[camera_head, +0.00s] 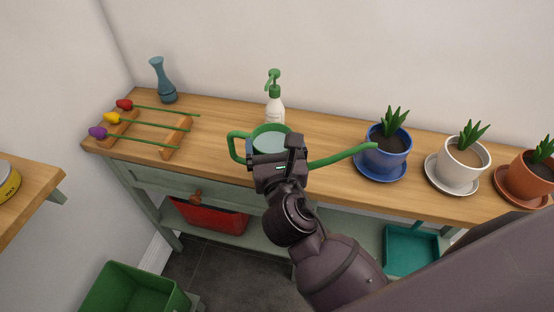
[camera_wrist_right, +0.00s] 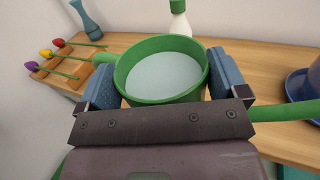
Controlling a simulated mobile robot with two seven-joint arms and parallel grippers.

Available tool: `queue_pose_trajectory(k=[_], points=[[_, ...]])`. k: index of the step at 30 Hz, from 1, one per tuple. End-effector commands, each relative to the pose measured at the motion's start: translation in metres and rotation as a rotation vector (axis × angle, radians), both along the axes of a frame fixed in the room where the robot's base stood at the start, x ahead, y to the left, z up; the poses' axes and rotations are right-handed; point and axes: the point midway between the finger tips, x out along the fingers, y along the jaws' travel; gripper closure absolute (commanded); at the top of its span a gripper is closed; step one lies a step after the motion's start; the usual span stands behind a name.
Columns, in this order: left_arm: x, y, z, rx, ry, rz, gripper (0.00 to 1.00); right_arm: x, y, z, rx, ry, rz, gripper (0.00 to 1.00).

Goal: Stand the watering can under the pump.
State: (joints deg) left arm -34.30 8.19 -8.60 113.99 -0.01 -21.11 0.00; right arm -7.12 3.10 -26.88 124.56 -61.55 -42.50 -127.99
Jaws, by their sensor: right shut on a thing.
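The green watering can (camera_head: 238,134) is at the front of the wooden bench, its looped handle to the left and its long spout reaching right towards the blue pot. A pale surface shows inside its round rim in the right wrist view (camera_wrist_right: 162,98). My right gripper (camera_head: 276,161) is shut on the can, with one blue-grey finger on either side of its body. The can's base is hidden, so I cannot tell if it touches the bench. The pump (camera_head: 274,90) is a white bottle with a green head, standing just behind the can. My left gripper is out of view.
Blue (camera_head: 388,152), white (camera_head: 463,162) and terracotta (camera_head: 532,177) potted plants on saucers stand to the right; the spout ends close to the blue one. A rack (camera_head: 176,138) with three flowers and a blue vase (camera_head: 160,80) stand left. A drawer (camera_head: 180,188) is below.

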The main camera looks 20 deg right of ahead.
Motion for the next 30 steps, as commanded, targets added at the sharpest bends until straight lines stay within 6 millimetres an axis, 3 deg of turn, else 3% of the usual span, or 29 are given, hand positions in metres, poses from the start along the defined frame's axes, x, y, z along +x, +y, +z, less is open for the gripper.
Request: queue_pose_trajectory(k=[12,18,26,30], points=[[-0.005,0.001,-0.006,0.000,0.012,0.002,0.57,0.072,-0.014,0.002,-0.001,-0.005,0.001,0.82],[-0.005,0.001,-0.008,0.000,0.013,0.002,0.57,0.098,-0.019,0.002,0.000,-0.004,0.001,0.82],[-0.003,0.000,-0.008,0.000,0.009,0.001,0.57,0.110,-0.022,0.001,0.000,-0.003,0.001,0.82],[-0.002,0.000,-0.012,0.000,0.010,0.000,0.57,0.109,-0.022,-0.009,0.001,-0.001,0.001,0.82]])
